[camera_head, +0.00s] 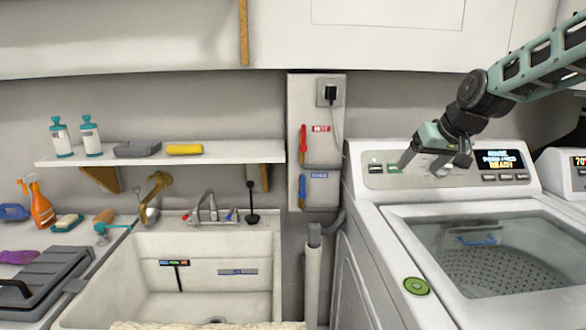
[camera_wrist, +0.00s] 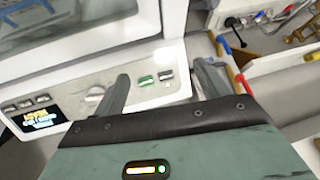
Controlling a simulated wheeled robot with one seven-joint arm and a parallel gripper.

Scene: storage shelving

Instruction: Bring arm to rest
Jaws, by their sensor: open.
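My gripper (camera_head: 431,160) is in front of the washing machine's control panel (camera_head: 385,183) in the head view, at the end of my arm reaching in from the upper right. In the wrist view, my gripper (camera_wrist: 160,88) has its two fingers spread apart with nothing between them. Behind the fingers, the panel (camera_wrist: 75,107) shows a round knob (camera_wrist: 95,94), a green button (camera_wrist: 147,81) and a lit display (camera_wrist: 38,119). I cannot tell whether the fingers touch the panel.
The washer's glass lid (camera_head: 490,250) is closed, below my gripper. A sink (camera_head: 180,245) stands to the left, under a shelf (camera_head: 230,152) with bottles. Upper cabinets (camera_head: 400,35) hang above. A second machine (camera_head: 562,170) is at the right edge.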

